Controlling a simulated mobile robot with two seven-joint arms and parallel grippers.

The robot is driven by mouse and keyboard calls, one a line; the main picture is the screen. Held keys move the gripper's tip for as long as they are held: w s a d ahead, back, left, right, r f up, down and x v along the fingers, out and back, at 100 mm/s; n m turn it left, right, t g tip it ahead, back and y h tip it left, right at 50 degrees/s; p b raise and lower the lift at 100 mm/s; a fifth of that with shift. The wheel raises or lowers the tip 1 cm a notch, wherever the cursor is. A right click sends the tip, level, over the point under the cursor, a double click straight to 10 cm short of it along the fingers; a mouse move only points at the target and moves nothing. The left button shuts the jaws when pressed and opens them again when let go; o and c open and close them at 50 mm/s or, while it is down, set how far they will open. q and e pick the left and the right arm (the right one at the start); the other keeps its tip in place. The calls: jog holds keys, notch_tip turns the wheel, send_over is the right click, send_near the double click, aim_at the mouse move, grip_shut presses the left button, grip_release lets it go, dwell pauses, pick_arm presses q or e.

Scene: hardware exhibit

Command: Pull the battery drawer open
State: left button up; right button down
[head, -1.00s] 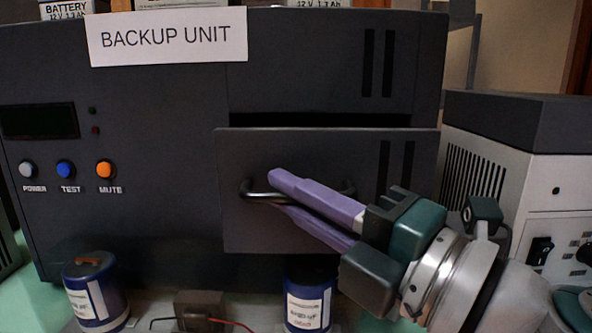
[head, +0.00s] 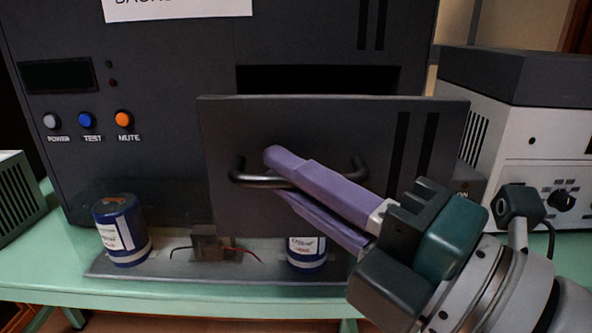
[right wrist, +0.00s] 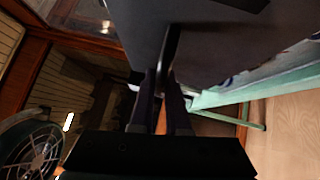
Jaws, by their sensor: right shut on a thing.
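The battery drawer has a dark grey front panel (head: 300,125) with a curved bar handle (head: 358,168). The panel stands out from the face of the backup unit (head: 170,60), and a dark opening (head: 318,79) shows above it. My right gripper (head: 277,177) comes in from the lower right with purple fingers above and below the bar, shut on the handle. In the right wrist view the handle (right wrist: 169,55) runs in between the dark fingers (right wrist: 160,95). My left gripper is in neither view.
Two blue cylinders (head: 121,232) (head: 307,254) and a small wired block (head: 215,245) stand on a grey plate (head: 160,267) on the green bench (head: 40,270). One cylinder is partly behind the drawer. A white and grey instrument (head: 530,130) stands at right.

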jog(key=c, duration=0.9)
grip_release()
jog(key=shift+d, duration=0.1)
jog(key=b+v, duration=0.2)
jog(key=v, duration=0.7)
jog(key=shift+s+d+b, duration=0.3)
